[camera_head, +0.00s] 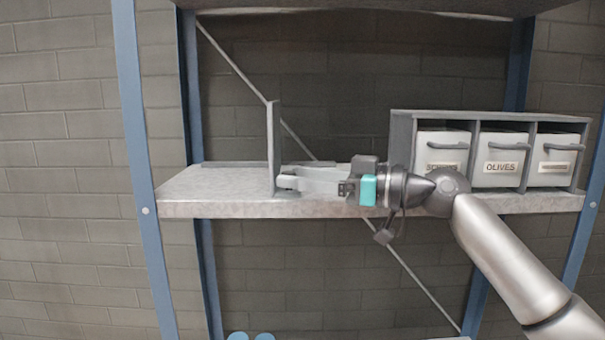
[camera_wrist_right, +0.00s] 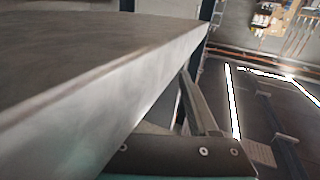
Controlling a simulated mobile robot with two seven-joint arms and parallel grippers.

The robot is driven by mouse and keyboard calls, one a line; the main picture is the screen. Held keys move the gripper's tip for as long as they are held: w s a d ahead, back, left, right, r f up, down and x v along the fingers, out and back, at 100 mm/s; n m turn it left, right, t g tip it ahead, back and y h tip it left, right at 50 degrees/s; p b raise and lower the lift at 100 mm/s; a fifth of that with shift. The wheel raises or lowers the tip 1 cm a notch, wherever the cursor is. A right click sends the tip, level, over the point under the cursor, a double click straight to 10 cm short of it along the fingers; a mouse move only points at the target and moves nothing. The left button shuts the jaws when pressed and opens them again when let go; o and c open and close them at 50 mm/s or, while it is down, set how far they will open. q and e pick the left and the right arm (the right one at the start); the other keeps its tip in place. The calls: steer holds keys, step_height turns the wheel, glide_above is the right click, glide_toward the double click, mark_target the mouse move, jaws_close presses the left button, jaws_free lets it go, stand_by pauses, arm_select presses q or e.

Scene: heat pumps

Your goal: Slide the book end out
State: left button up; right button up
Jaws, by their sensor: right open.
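The book end (camera_head: 273,148) is a thin grey upright plate on the left half of the shelf, seen nearly edge-on in the head view. My right gripper (camera_head: 284,182) reaches in from the right at shelf height, its fingertips pointing left at the lower part of the plate. It is open. The fingertips are close to the plate's right side; I cannot tell whether they touch it. The right wrist view shows a finger beside a large grey slab edge, and the book end cannot be made out there. My left gripper is not in view.
The grey shelf (camera_head: 205,190) is bare left of the book end. A grey cabinet (camera_head: 402,150) with three white labelled drawers stands on its right half, behind my right wrist. Blue rack posts (camera_head: 146,190) flank the shelf, and another shelf is above.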

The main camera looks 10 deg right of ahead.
steer(key=shift+c, duration=0.3)
jaws_close()
stand_by(1.1)
